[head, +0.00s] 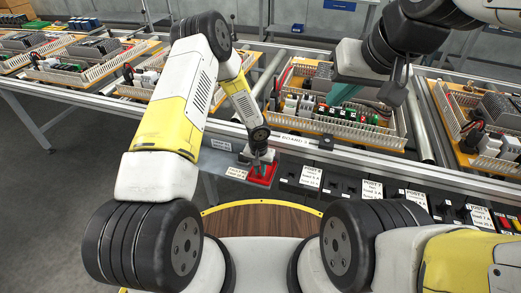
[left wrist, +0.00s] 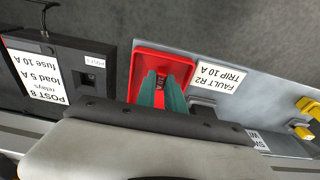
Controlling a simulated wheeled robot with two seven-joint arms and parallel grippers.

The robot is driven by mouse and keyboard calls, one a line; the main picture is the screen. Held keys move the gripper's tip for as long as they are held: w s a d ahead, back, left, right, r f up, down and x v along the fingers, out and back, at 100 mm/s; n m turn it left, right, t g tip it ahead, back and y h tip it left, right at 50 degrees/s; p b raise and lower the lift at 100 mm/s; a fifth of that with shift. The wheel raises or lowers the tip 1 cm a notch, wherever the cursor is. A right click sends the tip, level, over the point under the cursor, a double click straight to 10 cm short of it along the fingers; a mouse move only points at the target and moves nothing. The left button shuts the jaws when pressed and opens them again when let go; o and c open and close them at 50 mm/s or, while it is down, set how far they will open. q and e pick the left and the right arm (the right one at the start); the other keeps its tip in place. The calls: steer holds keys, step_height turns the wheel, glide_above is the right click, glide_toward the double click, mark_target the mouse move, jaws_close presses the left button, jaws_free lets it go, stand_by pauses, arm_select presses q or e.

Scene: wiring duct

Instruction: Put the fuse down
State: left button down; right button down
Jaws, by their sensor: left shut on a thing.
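My left gripper (head: 261,160) points down over a small red tray (head: 263,175) at the front edge of the bench.
A label reading FAULT R2 TRIP 10 A (left wrist: 224,72) lies beside the red tray. A black post block (left wrist: 80,70) stands on its other side. Several component trays (head: 180,80) line the conveyor behind. A row of labelled black posts (head: 345,185) runs to the right.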

arm_select(q)
steer(key=c, duration=1.4)
jaws_free()
steer(key=shift+c, duration=0.2)
steer(key=s+a+r+n+t, duration=0.15)
steer(key=a+r, duration=0.25)
steer(key=r, duration=0.9)
steer(key=s+a+r, duration=0.3)
steer(key=a+r, duration=0.1)
steer(key=r, duration=0.8)
steer(key=s+a+r+t, duration=0.1)
steer(key=s+a+r, duration=0.15)
steer(key=r, duration=1.05)
steer(key=s+a+r+t+h, duration=0.1)
steer(key=s+r, duration=0.5)
steer(key=s, duration=0.3)
steer(key=s+a+r+n+t, duration=0.1)
steer(key=s+a+r, duration=0.1)
steer(key=s+r, duration=0.3)
steer(key=s, duration=0.4)
steer(key=shift+r+h, duration=0.4)
steer(key=shift+a+n, duration=0.1)
steer(key=shift+n, duration=0.15)
